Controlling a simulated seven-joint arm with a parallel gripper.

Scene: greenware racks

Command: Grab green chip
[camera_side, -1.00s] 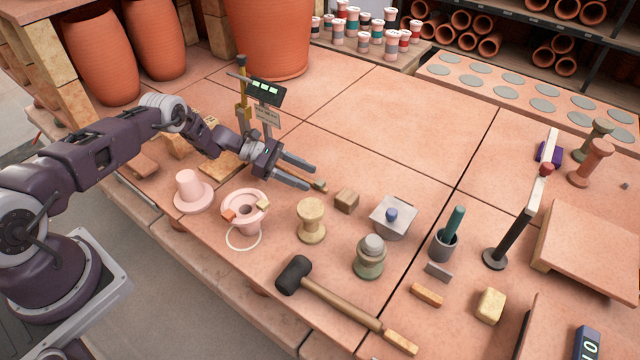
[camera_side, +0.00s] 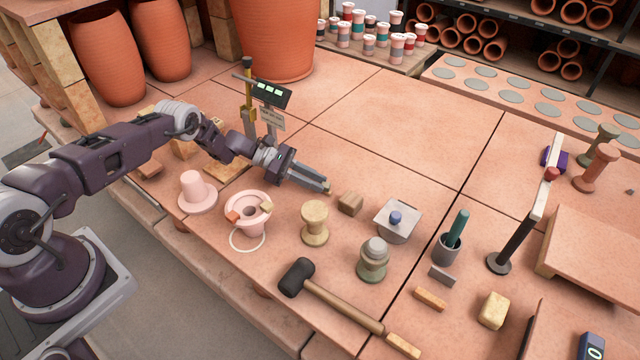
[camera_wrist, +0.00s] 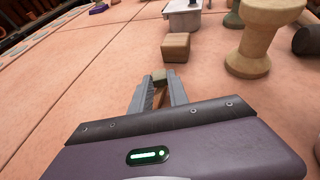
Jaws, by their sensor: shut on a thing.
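In the wrist view the chip sits between the two fingertips (camera_wrist: 158,84), with a finger on each side. In the side view the fingers hide most of the chip, and only a small olive bit shows at the tips. I cannot tell whether the chip still touches the table.
A brown block (camera_side: 350,203) stands just beyond the fingertips. A scale (camera_side: 270,92) stands behind my gripper.

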